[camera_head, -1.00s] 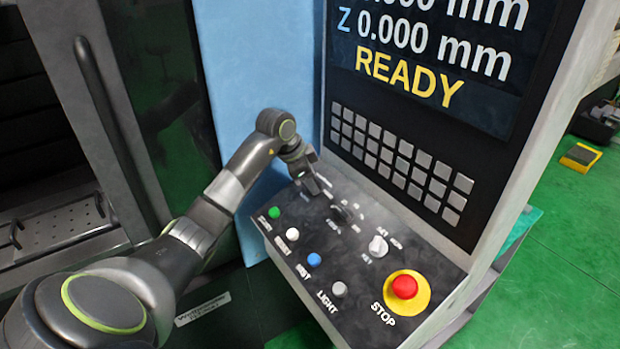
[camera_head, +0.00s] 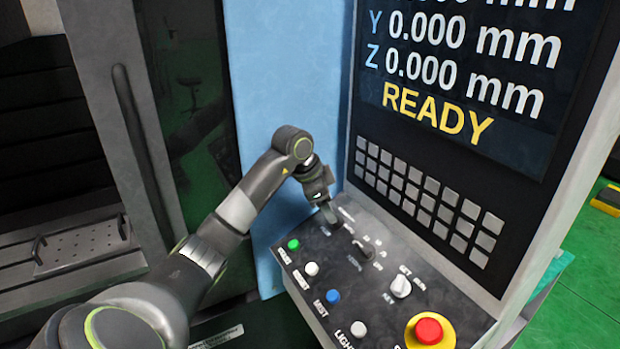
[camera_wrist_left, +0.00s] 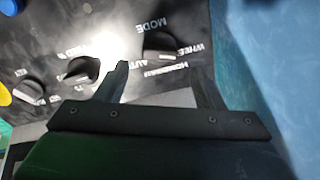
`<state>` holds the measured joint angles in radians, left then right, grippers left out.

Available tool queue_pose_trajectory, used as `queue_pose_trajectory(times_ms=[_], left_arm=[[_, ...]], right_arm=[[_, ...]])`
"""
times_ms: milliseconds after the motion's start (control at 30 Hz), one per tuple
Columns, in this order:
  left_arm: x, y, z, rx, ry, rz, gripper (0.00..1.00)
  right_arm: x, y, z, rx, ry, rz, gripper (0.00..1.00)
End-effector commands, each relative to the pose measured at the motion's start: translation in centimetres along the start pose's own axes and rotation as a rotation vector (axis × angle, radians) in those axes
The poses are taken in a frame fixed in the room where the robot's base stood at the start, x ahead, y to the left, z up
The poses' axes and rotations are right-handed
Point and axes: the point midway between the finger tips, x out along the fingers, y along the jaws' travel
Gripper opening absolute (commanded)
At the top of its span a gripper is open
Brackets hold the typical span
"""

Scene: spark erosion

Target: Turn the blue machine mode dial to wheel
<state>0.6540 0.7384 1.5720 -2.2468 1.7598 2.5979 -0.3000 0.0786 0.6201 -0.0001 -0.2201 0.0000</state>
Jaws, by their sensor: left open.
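The mode dial (camera_wrist_left: 160,45) is a dark knob on the black control panel, labelled MODE, with WHEEL, AUTO and a third blurred word around it in the left wrist view. I cannot tell which word it points to. My left gripper (camera_wrist_left: 164,72) is open, its two fingers apart near the dial, and holds nothing. I cannot tell whether a finger touches the dial. In the head view my left gripper (camera_head: 328,212) points down at the panel's far left part and hides the mode dial. My right gripper is not in view.
A second dark dial (camera_head: 364,250) and a white dial (camera_head: 400,286) sit to the right. Green (camera_head: 293,244), white and blue buttons line the front edge, with a red stop button (camera_head: 429,331) at right. The keypad wall (camera_head: 425,200) rises behind; a light blue panel (camera_head: 285,75) stands left.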

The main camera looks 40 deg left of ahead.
Motion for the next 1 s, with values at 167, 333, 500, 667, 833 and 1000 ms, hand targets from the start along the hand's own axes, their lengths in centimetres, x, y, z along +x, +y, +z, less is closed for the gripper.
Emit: queue_pose_trajectory(times_ms=[167, 333, 500, 667, 833, 1000], left_arm=[[-4.3, -0.1, 0.2, 0.003, 0.000, -0.009, 0.62], [-8.4, -0.1, 0.2, 0.001, 0.001, -0.008, 0.62], [-11.5, -0.1, 0.1, -0.001, 0.000, -0.005, 0.62], [-13.1, -0.1, 0.1, -0.001, -0.001, -0.003, 0.62], [-13.5, 0.0, 0.1, -0.001, 0.000, 0.000, 0.62], [-13.5, 0.0, 0.1, -0.001, 0.000, 0.000, 0.62]], right_arm=[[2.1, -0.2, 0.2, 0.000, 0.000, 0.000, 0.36], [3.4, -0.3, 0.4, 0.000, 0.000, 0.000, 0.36], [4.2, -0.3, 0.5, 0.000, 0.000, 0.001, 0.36], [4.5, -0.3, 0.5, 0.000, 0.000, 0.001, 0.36], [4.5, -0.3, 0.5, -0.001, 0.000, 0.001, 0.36], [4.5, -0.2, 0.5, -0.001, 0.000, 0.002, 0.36]])
